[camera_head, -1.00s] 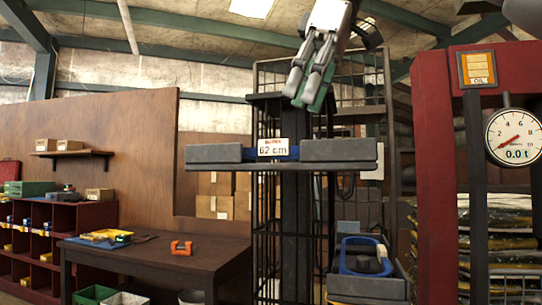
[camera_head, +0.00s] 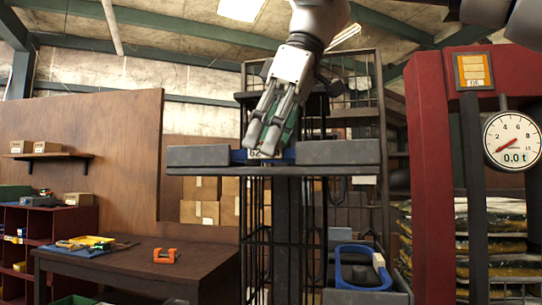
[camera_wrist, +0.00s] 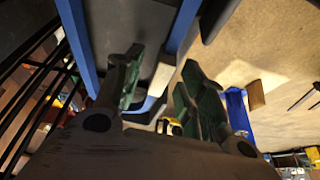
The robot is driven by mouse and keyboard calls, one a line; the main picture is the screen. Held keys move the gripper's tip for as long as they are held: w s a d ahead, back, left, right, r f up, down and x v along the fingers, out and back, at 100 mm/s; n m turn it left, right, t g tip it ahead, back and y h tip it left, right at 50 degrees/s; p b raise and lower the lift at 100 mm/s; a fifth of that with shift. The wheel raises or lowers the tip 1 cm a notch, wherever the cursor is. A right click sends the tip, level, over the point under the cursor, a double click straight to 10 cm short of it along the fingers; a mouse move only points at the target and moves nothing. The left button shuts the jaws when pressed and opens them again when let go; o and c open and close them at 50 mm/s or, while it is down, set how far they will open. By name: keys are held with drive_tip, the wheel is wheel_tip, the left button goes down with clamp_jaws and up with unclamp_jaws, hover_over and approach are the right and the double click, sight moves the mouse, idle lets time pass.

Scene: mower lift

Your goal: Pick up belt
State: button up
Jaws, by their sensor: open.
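A blue loop (camera_head: 343,270) with a pale piece on its right side lies on a dark grey bin at the lower right in the head view. It looks like the belt. My gripper (camera_head: 268,146) points down in front of the lift's sign, up and left of the loop in the picture, and covers part of the sign. In the wrist view the green-padded fingers (camera_wrist: 160,95) are apart with nothing held between them. Blue bands (camera_wrist: 78,40) with a pale piece show beyond the fingers, around a dark surface. I cannot tell whether they touch the fingers.
The lift's grey pads (camera_head: 339,152) span the middle above a black cage. A red frame with a dial (camera_head: 513,139) stands at the right. A dark table (camera_head: 130,262) at the left bears an orange clamp (camera_head: 166,256) and tools. Red shelving (camera_head: 62,222) is at far left.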

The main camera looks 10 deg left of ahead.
clamp_jaws()
drive_tip(key=shift+r, duration=0.15)
